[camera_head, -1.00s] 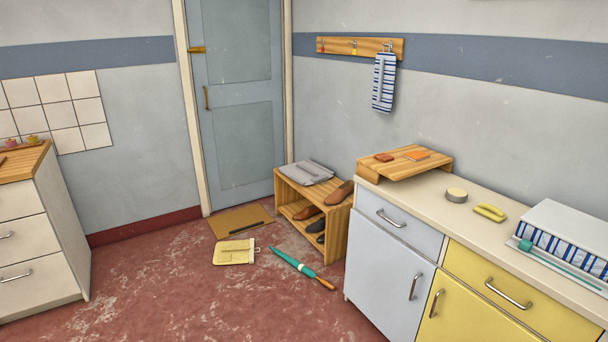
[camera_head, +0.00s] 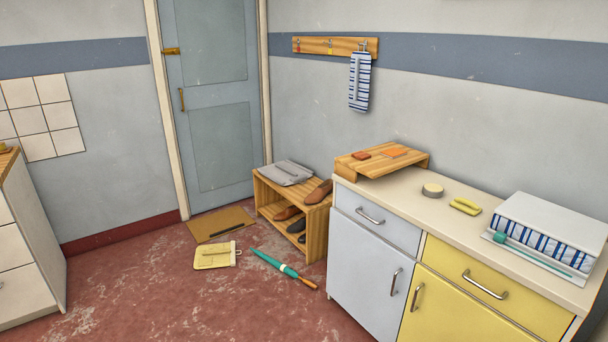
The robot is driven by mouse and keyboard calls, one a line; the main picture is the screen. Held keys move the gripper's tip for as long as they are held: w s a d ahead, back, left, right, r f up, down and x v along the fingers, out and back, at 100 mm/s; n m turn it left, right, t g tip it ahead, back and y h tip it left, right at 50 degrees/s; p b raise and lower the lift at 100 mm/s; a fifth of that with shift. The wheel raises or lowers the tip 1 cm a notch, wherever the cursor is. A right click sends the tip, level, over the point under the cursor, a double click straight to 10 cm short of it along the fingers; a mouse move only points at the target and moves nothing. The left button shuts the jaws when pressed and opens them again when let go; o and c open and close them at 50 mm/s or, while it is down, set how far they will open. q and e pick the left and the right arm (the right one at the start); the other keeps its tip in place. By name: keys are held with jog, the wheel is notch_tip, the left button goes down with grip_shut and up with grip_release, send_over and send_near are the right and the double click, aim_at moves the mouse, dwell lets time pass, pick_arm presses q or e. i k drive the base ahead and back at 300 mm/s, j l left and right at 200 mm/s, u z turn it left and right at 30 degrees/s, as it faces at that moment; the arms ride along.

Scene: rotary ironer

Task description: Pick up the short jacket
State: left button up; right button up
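Several cloth-like items show, and I cannot tell for sure which is the short jacket. A folded grey garment (camera_head: 287,173) lies flat on top of the wooden shoe rack (camera_head: 316,222) by the door. A yellow flat item (camera_head: 214,255) lies on the red floor in front of the doormat. A blue-and-white striped cloth (camera_head: 360,82) hangs from the wall hook rail (camera_head: 335,46). Neither of my grippers is in view.
A teal umbrella (camera_head: 275,263) lies on the floor near the rack. A doormat (camera_head: 220,222) with a dark stick lies before the door (camera_head: 210,110). The counter (camera_head: 395,195) with cabinets fills the right. A white drawer unit (camera_head: 25,245) stands left.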

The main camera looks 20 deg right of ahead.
aim_at(286, 173)
jog(key=i+z, duration=0.25)
jog(key=i, duration=2.15)
jog(key=i+l+u, duration=0.1)
jog(key=i, duration=1.25)
jog(key=i+l, duration=0.15)
jog(key=i, duration=1.15)
